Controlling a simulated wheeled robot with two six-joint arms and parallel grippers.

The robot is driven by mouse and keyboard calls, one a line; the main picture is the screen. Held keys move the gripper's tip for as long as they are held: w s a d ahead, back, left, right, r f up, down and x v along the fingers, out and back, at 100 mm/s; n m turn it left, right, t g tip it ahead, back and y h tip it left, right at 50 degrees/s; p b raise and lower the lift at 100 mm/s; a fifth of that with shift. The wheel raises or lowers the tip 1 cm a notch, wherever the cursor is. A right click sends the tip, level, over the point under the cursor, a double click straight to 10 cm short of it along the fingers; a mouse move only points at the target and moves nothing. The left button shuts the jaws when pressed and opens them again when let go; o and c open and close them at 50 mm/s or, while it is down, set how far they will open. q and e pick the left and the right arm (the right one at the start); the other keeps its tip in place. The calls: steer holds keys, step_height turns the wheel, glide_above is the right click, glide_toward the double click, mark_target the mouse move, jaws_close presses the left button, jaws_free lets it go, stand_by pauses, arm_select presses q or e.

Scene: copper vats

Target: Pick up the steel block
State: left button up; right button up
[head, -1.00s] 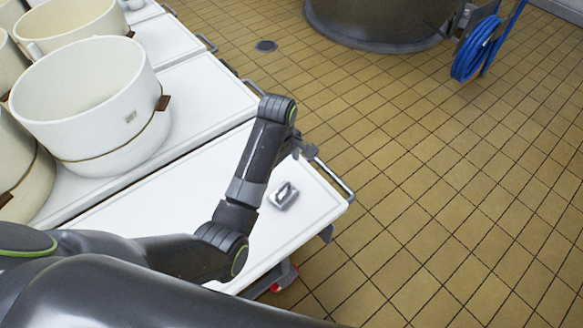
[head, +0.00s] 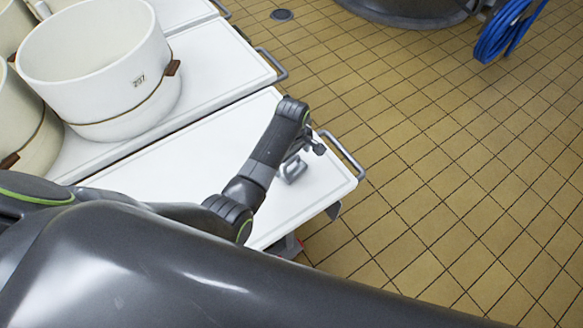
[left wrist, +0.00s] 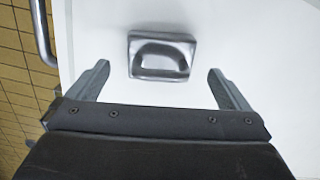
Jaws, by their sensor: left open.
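The steel block (left wrist: 160,72) is a small silver-grey block with a raised handle-like loop. It lies on the white cart top (head: 200,165), and in the head view the block (head: 292,172) is partly hidden by my left arm and gripper. My left gripper (head: 304,150) is open above the cart. In the left wrist view the left gripper's two fingers (left wrist: 160,82) stand wide apart, one on each side of the block's near end, with clear white surface between each finger and the block. My right gripper does not show.
Large cream tubs (head: 97,60) stand on the neighbouring white cart to the left. A metal handle rail (head: 343,155) runs along the cart's right end. Tiled floor (head: 440,180) lies open to the right, with a large vat (head: 410,12) and blue hose (head: 505,30) behind.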

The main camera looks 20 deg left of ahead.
mark_target(292, 162)
arm_select(q)
step_height(292, 162, down, 5)
steer(key=shift+a+r+b, duration=0.1)
steer(key=shift+r+b, duration=0.05)
steer(key=shift+b, duration=0.3)
steer(key=c, duration=1.9)
steer(key=shift+w+r, duration=0.1)
steer(key=shift+r, duration=0.05)
steer(key=shift+c, duration=0.3)
